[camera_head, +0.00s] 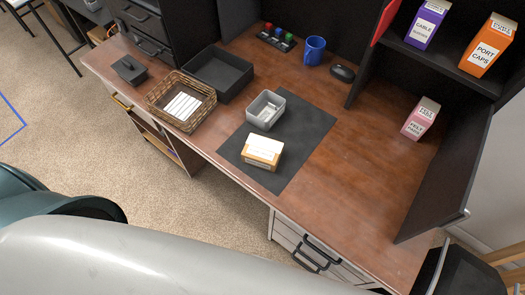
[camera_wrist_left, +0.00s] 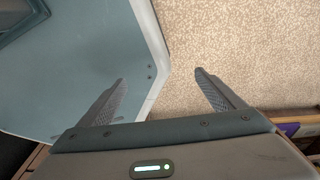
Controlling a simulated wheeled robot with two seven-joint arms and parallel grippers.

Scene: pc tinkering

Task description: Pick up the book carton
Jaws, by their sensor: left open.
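A small white and tan carton (camera_head: 263,150) sits on the dark mat (camera_head: 307,125) on the desk. Its print is too small to read. Three labelled cartons are on the right: a purple one (camera_head: 424,27) and an orange one (camera_head: 488,48) on the shelf, and a pink one (camera_head: 420,119) below on the desk. I cannot read "book" on any of them. My left gripper (camera_wrist_left: 160,78) is open and empty in the left wrist view, with carpet and a part of my own body beyond its fingers. It is away from the cartons. My right gripper is not seen.
A grey bin (camera_head: 266,109) stands on the mat behind the carton. A wicker basket (camera_head: 160,97) with white papers, a black tray (camera_head: 240,82), a blue mug (camera_head: 314,50) and a black mouse (camera_head: 343,73) are on the desk. Bare desk lies right of the mat.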

